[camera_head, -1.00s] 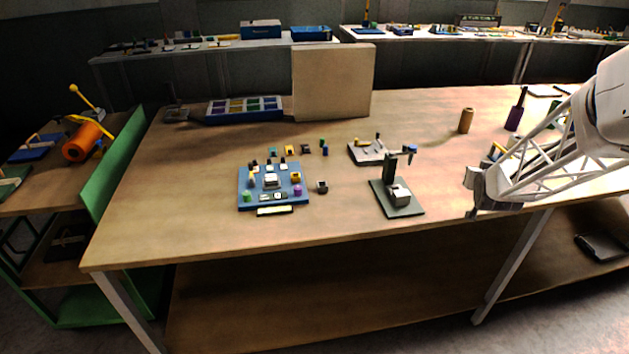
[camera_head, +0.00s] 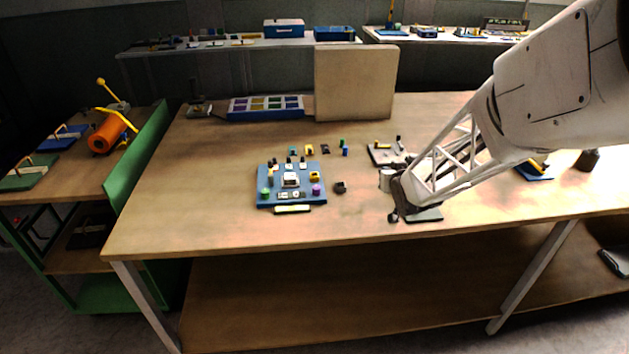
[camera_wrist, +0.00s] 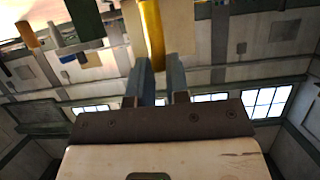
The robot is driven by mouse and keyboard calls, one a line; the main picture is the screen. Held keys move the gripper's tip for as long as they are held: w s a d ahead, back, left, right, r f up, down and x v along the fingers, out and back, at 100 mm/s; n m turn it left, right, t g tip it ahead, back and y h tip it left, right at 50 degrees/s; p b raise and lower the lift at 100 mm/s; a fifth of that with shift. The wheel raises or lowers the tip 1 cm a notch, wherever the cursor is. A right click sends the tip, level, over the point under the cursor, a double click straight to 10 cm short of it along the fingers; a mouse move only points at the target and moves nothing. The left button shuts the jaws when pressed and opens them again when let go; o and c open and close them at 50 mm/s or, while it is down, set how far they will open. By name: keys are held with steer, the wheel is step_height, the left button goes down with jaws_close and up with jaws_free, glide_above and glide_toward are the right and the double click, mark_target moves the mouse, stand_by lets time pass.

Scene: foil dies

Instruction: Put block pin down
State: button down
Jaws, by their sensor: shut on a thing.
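My gripper (camera_wrist: 160,70) is shut on a yellow piece (camera_wrist: 152,25) that stands up from between its two blue-grey fingers in the wrist view. I cannot tell whether this piece is the block pin. In the head view my gripper (camera_head: 393,195) hangs over the right part of the bench, in front of the dark stand, whose base (camera_head: 428,214) shows only at its front edge. The held piece is not clear there. The stand's upright and its white block are mostly hidden by the gripper and arm.
A blue board (camera_head: 265,200) with several small coloured parts lies left of my gripper. A grey fixture (camera_head: 381,155) is just behind it. A tan panel (camera_head: 355,83) and a blue compartment tray (camera_head: 265,108) stand at the back. The bench's left front is clear.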

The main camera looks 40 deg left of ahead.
steer(key=s+a+f+n+g+y, duration=0.1)
steer(key=s+a+n+g+y, duration=0.1)
steer(key=s+a, duration=1)
steer(key=shift+s+f+n+g, duration=0.4)
steer(key=shift+s+n, duration=0.1)
steer(key=shift+s, duration=0.05)
steer(key=shift+a, duration=0.15)
steer(key=w+a, duration=0.3)
steer(key=w+a+f, duration=0.1)
steer(key=w+a, duration=0.2)
steer(key=a, duration=0.1)
steer(key=w+a, duration=0.3)
steer(key=shift+w+a+f, duration=0.15)
steer(key=shift+w+a, duration=0.1)
steer(key=shift+a, duration=0.05)
steer(key=shift+w+a, duration=0.4)
steer(key=shift+a, duration=0.05)
steer(key=shift+w+a+f, duration=0.2)
steer(key=shift+a+f, duration=0.05)
steer(key=shift+f, duration=1.4)
steer(key=shift+f, duration=0.15)
